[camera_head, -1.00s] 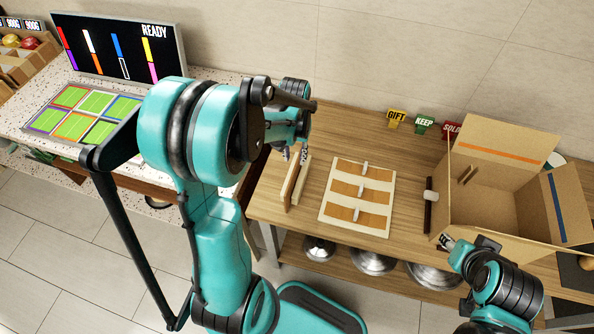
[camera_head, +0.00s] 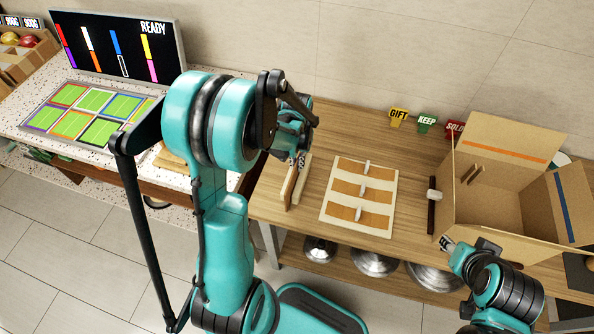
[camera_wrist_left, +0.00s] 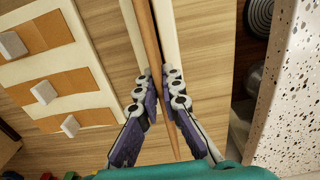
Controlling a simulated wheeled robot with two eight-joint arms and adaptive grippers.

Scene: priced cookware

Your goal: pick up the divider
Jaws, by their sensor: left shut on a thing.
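The divider (camera_wrist_left: 150,50) is a thin brown board standing on edge between two cream strips in the left wrist view. In the head view its upright boards (camera_head: 291,184) stand at the left end of the wooden table. My left gripper (camera_wrist_left: 163,86) is shut on the divider, with one finger on each side of it. In the head view the left gripper (camera_head: 300,160) is at the top of these boards, partly hidden by my arm. My right gripper (camera_head: 447,243) is by the cardboard box's near left corner; its fingers are too small to read.
A cream panel (camera_head: 328,212) with orange-brown strips and white knobs lies right of the divider. An open cardboard box (camera_head: 500,200) stands further right, with a dark bar (camera_head: 432,212) beside it. Small signs (camera_head: 427,122) stand behind. A speckled counter (camera_head: 40,95) is at left.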

